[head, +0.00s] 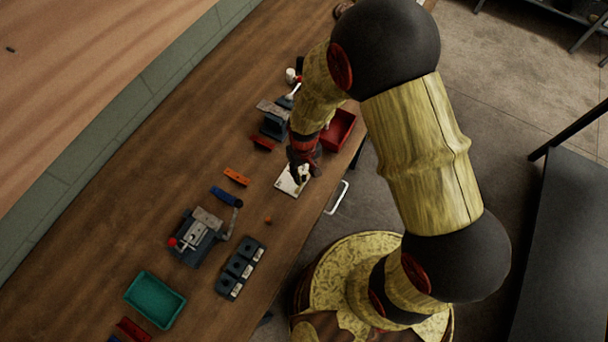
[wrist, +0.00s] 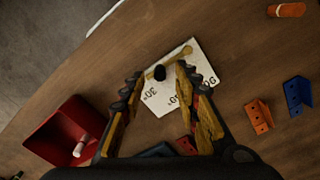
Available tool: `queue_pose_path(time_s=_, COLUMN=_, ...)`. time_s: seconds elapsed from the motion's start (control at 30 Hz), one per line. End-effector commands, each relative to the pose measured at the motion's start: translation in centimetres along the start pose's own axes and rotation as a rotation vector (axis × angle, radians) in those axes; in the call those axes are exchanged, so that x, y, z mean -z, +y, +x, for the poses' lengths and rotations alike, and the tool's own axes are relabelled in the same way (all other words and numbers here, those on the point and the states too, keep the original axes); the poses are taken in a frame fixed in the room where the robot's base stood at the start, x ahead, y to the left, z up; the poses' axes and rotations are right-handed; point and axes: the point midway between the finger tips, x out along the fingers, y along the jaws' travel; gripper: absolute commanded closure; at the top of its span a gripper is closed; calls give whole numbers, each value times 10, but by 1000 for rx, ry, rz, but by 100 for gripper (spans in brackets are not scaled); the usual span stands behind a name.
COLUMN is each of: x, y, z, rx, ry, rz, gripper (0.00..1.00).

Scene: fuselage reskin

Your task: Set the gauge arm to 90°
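The gauge is a white plate (wrist: 198,58) lying on the wooden bench, with black marks reading 30°, 60° and 90 around its lower edges. It also shows as a white plate in the head view (head: 287,186), partly under my gripper. A tan gauge arm (wrist: 176,58) lies across the plate's upper part, with a black knob (wrist: 159,73) on it. The arm's end lies toward the left, near the 30° side; its exact angle is unclear. My gripper (wrist: 160,76) is open, a finger on each side of the knob. I cannot tell whether either finger touches it.
A red bin (wrist: 64,128) with a white-handled item inside is left of the gauge in the wrist view. An orange block (wrist: 258,115) and blue bracket (wrist: 297,94) lie to its right. A grey clamp fixture (head: 200,236) and green tray (head: 155,300) stand farther along the bench.

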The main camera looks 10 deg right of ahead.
Motion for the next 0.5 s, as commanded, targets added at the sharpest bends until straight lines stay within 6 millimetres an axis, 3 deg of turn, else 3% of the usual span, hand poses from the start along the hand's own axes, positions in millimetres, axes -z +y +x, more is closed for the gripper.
queue_pose_path(time_s=0.2, x=0, y=0, z=19, rx=0, ry=0, rz=0, gripper=68)
queue_pose_path(time_s=0.5, x=0, y=0, z=21, rx=0, ry=1, rz=0, gripper=68)
